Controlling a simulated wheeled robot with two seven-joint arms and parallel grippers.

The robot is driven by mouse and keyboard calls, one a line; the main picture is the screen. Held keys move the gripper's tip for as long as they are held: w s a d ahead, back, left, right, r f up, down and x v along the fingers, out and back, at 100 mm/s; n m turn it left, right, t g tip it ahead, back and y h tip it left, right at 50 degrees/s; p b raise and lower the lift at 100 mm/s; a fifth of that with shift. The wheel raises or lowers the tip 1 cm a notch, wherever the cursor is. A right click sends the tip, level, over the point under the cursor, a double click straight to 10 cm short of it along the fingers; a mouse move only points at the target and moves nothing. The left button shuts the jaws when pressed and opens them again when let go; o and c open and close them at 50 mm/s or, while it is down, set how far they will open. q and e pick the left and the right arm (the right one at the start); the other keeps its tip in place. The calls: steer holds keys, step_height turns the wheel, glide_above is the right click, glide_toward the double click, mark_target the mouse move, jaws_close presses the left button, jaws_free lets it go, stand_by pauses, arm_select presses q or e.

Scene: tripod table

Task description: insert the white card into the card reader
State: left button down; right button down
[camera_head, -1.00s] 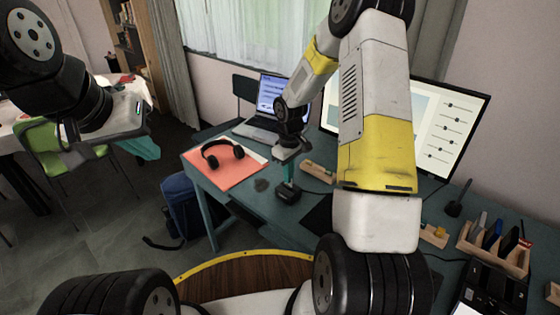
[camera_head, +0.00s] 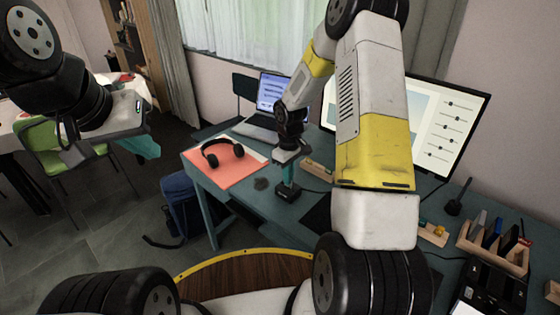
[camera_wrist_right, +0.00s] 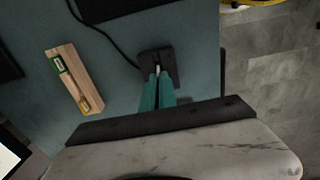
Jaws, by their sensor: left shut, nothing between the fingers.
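The black card reader (camera_head: 287,193) sits on the blue-green desk, left of the black mat. It also shows in the right wrist view (camera_wrist_right: 170,62). My right gripper (camera_head: 288,177) points down right over the reader. In the right wrist view its teal fingers (camera_wrist_right: 157,82) are close together, with a thin white edge of the card (camera_wrist_right: 157,69) between their tips, at the reader. Most of the card is hidden, and I cannot tell how deep it sits. My left gripper (camera_head: 146,149) is shut and empty, far left, away from the desk.
A wooden holder (camera_wrist_right: 75,77) with a green and a yellow item lies beside the reader. A cable (camera_wrist_right: 105,35) runs to the reader. Headphones (camera_head: 222,152), a laptop (camera_head: 262,124) and a pen holder (camera_head: 493,245) stand on the desk. The desk edge is near the reader.

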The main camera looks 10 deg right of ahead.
steer(key=shift+f, duration=0.85)
steer(key=c, duration=1.6)
jaws_free()
steer(key=shift+r, duration=3.95)
